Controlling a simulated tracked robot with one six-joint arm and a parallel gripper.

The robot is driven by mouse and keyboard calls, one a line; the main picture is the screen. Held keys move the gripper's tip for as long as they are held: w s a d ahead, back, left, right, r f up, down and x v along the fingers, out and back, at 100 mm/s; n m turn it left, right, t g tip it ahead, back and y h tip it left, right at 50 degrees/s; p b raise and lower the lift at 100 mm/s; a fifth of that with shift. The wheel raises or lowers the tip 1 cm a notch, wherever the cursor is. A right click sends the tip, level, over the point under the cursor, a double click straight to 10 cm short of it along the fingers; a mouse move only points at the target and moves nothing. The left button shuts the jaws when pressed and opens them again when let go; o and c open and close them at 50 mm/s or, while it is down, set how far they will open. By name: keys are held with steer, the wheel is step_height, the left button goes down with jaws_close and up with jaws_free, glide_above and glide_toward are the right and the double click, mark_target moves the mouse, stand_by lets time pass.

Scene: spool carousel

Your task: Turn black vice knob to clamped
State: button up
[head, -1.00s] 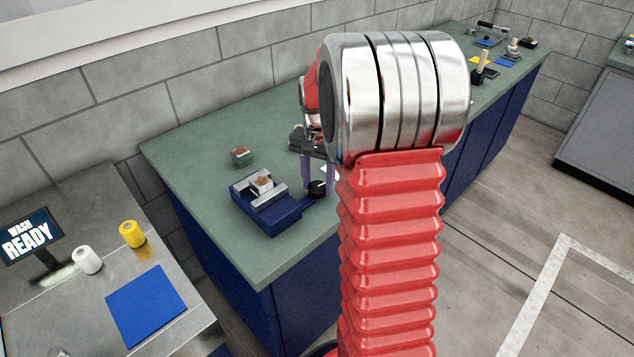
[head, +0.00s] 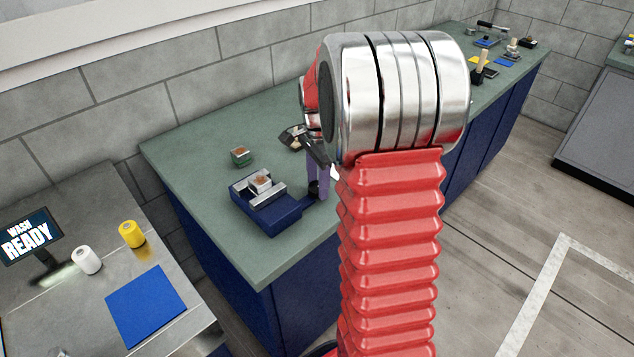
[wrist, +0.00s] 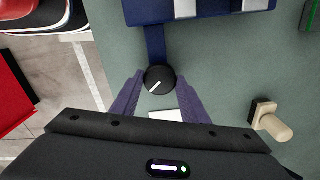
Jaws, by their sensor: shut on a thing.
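The blue vice (head: 283,218) with silver jaws sits on the green bench top, with a small brown-topped block (head: 260,181) between its jaws. Its round black knob (wrist: 159,79) shows in the wrist view at the end of a blue arm from the vice. The knob's white pointer line points to the lower left there. My gripper (wrist: 158,77) is shut on the knob, one purple finger on each side. In the head view my gripper (head: 318,188) stands upright beside the vice, its fingers nearly in line and mostly hiding the knob.
A wooden-handled tool (wrist: 272,122) and a white flat piece (wrist: 165,115) lie near my gripper. A grey table with a screen (head: 30,238), spools and a blue mat (head: 146,305) is at left.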

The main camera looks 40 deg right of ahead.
stand_by(0.3)
steer(key=o, duration=1.1)
steer(key=shift+c, duration=0.2)
step_height(320, 180, up, 14)
steer(key=shift+f, duration=0.15)
stand_by(0.3)
